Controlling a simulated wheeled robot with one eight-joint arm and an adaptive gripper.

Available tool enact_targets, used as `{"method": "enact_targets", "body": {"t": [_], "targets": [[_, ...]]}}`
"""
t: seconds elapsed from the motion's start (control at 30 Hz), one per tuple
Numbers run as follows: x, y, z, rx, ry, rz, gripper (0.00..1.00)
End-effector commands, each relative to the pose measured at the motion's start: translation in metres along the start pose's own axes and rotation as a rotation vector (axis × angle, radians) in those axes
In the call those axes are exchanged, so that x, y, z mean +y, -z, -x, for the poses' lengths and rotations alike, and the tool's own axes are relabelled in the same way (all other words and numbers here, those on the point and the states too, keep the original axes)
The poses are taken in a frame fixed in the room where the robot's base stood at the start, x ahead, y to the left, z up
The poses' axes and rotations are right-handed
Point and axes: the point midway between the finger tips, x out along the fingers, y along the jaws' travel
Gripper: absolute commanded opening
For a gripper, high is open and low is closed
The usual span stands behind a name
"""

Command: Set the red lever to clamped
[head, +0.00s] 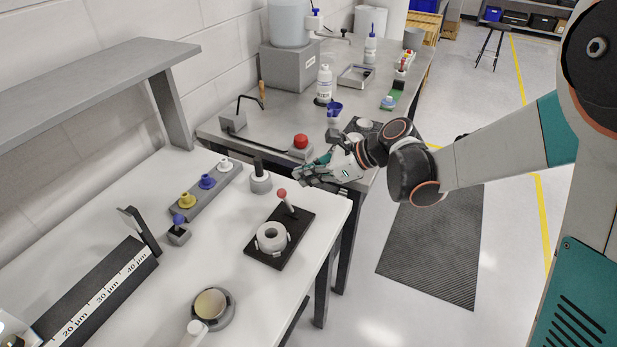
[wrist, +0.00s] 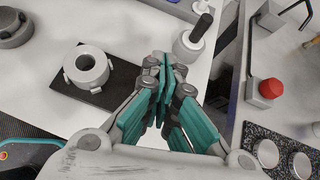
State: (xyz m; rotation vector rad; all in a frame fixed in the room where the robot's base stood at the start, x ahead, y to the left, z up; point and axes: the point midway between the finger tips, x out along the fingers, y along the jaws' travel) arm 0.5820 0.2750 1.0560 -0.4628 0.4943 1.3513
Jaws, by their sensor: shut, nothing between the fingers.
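The red lever (head: 282,194) has a red ball on a pale stem and stands tilted at the back of a black plate (head: 262,255). A grey ring-shaped fixture (head: 271,237) sits on the same plate, in front of the lever. My gripper (head: 302,176) is shut and empty, behind and a little right of the red ball, apart from it in the head view. In the wrist view my gripper (wrist: 160,66) points past the plate (wrist: 68,88) and the ring fixture (wrist: 87,68). There the fingers hide most or all of the lever.
A black-handled grey knob (head: 260,178) stands just left of my gripper. A red button (head: 300,142) on a grey box is on the metal table behind. A strip with yellow, blue and white knobs (head: 206,182) lies to the left. White tabletop (head: 225,255) is clear left of the plate.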

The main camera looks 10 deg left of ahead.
Motion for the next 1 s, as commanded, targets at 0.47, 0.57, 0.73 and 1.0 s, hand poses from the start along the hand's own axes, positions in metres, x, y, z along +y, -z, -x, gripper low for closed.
{"method": "enact_targets", "body": {"t": [0.47,0.57,0.73,1.0], "targets": [[-0.01,-0.057,0.048,0.0,0.001,0.0,0.0],[-0.012,-0.067,0.057,0.0,0.001,0.0,0.0],[-0.014,-0.076,0.066,0.0,0.0,0.001,0.0],[-0.015,-0.078,0.068,0.0,0.0,0.0,0.0]]}}
